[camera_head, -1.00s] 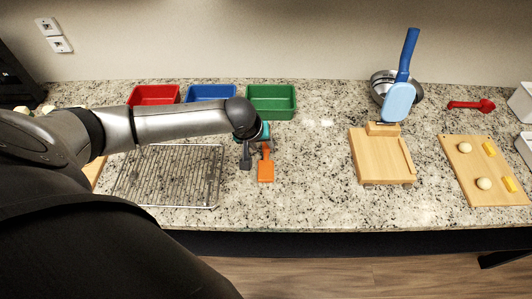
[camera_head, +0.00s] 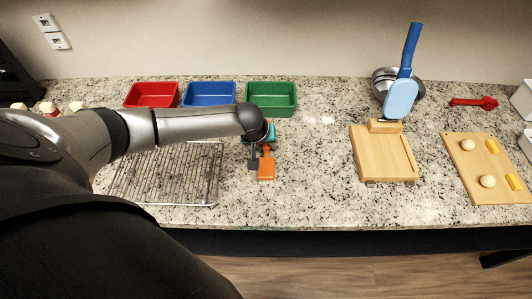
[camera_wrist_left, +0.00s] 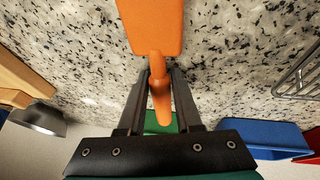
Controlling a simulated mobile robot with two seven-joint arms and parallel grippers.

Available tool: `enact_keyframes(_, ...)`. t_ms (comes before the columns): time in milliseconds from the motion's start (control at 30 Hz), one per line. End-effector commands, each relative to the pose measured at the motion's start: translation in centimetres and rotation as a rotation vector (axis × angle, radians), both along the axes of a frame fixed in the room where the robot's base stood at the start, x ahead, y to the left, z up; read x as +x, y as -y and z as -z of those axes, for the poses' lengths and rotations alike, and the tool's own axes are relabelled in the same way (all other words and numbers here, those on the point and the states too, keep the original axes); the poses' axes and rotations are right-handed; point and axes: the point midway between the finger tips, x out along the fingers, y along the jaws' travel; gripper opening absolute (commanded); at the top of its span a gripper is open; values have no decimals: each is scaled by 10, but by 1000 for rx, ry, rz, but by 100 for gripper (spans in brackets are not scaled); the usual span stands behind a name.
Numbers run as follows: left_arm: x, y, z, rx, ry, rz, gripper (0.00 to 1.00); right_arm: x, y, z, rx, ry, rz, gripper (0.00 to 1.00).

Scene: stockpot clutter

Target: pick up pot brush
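An orange tool with a flat rectangular head (camera_head: 266,169) and a thin handle lies on the granite counter, right of the wire rack; I take it to be the pot brush. My left gripper (camera_head: 261,153) is low over its handle end. In the left wrist view the orange handle (camera_wrist_left: 160,95) runs between the two dark fingers of the left gripper (camera_wrist_left: 159,72). The fingers stand apart on either side of it, with a narrow gap showing; firm contact cannot be seen. The orange head (camera_wrist_left: 152,25) lies beyond the fingertips. My right gripper is not in view.
Red (camera_head: 151,102), blue (camera_head: 209,102) and green (camera_head: 271,113) bins stand behind. The wire rack (camera_head: 170,195) lies left. A blue paddle-shaped tool (camera_head: 401,95) stands upright at a wooden board (camera_head: 384,160), before a metal pot (camera_head: 417,85). The counter between is clear.

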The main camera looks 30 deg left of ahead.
Motion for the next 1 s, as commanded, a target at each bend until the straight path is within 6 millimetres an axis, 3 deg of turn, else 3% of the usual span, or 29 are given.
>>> enact_keyframes(33,0,0,0,0,0,0,26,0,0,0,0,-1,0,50)
enact_keyframes(267,0,0,0,1,-1,0,1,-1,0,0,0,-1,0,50)
enact_keyframes(767,0,0,-1,0,1,0,0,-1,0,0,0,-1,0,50)
enact_keyframes(1000,0,0,-21,-1,2,0,0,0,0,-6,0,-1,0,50)
